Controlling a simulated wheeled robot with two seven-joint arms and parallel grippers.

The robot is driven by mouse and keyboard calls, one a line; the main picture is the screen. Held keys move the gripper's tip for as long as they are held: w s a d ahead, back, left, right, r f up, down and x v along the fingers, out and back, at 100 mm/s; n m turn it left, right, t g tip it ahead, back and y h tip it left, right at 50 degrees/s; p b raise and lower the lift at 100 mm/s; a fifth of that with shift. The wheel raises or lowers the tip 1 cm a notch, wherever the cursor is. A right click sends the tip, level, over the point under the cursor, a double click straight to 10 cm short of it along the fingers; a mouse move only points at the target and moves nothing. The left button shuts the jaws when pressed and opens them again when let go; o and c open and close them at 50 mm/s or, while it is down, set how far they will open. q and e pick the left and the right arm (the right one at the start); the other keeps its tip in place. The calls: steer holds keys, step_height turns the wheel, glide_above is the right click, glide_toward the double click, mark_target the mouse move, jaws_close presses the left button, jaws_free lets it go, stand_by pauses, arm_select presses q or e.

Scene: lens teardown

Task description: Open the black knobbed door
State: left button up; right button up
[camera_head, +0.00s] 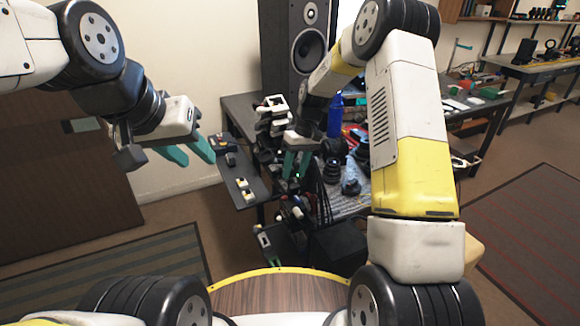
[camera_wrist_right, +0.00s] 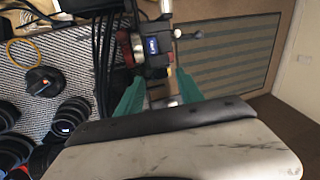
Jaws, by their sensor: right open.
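I cannot make out a black knobbed door for certain in either view. My right gripper (camera_head: 297,168) points down over the cluttered workbench, its teal fingers apart. In the right wrist view the fingers (camera_wrist_right: 160,80) are spread, and a dark device with a blue label (camera_wrist_right: 152,45) shows beyond and between their tips. I cannot tell whether they touch it. My left gripper (camera_head: 196,158) is in the air left of the bench, its teal fingers apart with nothing visible between them.
A tall black speaker (camera_head: 297,48) stands behind the bench. A dark tray (camera_head: 238,160) with small parts juts from the bench's left side. Black lenses (camera_wrist_right: 72,115) and cables crowd the bench top. A brown panel (camera_head: 65,195) stands at the left. Floor is open at the right.

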mark_target(292, 180)
steer(key=shift+x, duration=1.6)
jaws_close()
steer(key=shift+w+a+f+g, duration=0.25)
steer(key=shift+w+g, duration=0.25)
steer(key=shift+g, duration=0.3)
steer(key=shift+w+a+f+g+h, duration=0.15)
steer(key=shift+w+g+h, duration=0.25)
steer(key=shift+g, duration=0.3)
steer(key=shift+w+a+f+g+h, duration=0.15)
steer(key=shift+w+g+h, duration=0.2)
steer(key=shift+g, duration=0.35)
steer(key=shift+s+m, duration=0.1)
steer(key=shift+m, duration=0.2)
